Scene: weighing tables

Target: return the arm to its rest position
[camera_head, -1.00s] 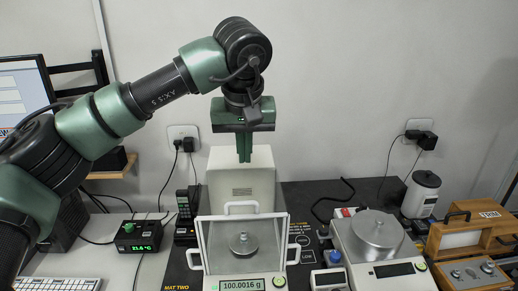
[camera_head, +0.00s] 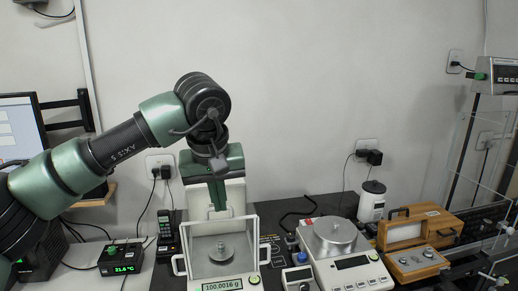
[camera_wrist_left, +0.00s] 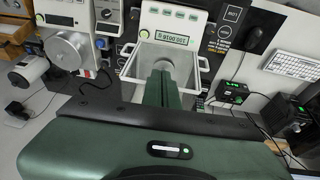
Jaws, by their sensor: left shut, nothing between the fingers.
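My left arm reaches in from the left in the head view. Its green gripper (camera_head: 218,196) points down above and behind the analytical balance (camera_head: 250,232), with the fingers together and nothing between them. In the left wrist view the closed fingers (camera_wrist_left: 162,92) point at the balance's glass chamber (camera_wrist_left: 190,72). A metal weight (camera_head: 221,250) stands on the pan inside the chamber, and the display (camera_head: 222,284) reads about 100.0016 g. My right gripper is not in view.
To the right stand a second balance (camera_head: 335,234) with a round metal pan, a white canister (camera_head: 372,202) and a wooden case (camera_head: 430,226). A small green-display box (camera_head: 122,258) and a handset (camera_head: 166,235) are at the left. The wall space above the balances is free.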

